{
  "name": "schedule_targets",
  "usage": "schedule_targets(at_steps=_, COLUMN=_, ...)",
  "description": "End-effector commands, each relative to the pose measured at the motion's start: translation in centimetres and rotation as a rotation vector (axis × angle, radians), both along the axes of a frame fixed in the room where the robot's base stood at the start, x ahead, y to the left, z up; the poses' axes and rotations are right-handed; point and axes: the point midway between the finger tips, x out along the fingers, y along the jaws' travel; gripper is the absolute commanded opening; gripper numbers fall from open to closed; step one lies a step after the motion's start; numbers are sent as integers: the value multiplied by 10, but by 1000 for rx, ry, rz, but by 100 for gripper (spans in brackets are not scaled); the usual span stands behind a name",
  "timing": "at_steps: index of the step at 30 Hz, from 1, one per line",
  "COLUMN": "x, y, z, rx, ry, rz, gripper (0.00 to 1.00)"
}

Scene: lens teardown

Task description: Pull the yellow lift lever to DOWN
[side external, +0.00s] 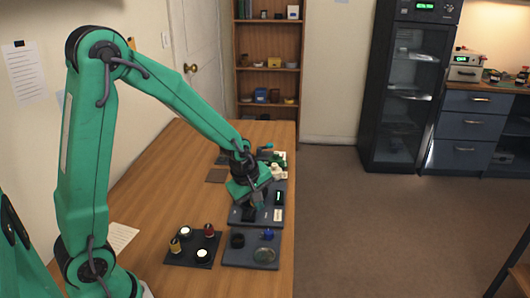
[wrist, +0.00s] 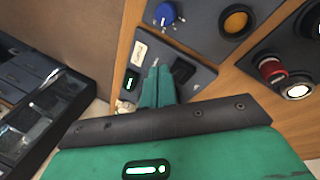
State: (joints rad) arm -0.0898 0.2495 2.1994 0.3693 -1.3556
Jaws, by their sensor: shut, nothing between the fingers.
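I cannot make out a yellow lift lever in either view; it may be hidden or too small to tell. My gripper (side external: 259,205) is over the dark switch panel (side external: 235,219) in the side view. Its green fingers (wrist: 157,85) are together and empty in the wrist view, pointing at the same panel. On that panel a black switch (wrist: 182,70) lies just right of the fingers. A white label (wrist: 137,51) and a dark switch with a green light (wrist: 131,80) lie to their left. Whether the fingertips touch the panel I cannot tell.
Green and white parts (side external: 278,166) stand behind my gripper. The wooden table's (side external: 150,195) left side is mostly clear.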

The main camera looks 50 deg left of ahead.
Motion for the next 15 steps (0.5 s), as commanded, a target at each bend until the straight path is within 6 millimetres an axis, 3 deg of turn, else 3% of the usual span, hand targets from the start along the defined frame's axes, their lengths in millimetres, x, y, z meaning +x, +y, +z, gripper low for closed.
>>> schedule_targets(at_steps=15, x=-3, y=3, z=-1, rx=2, ry=1, rz=1, gripper=0)
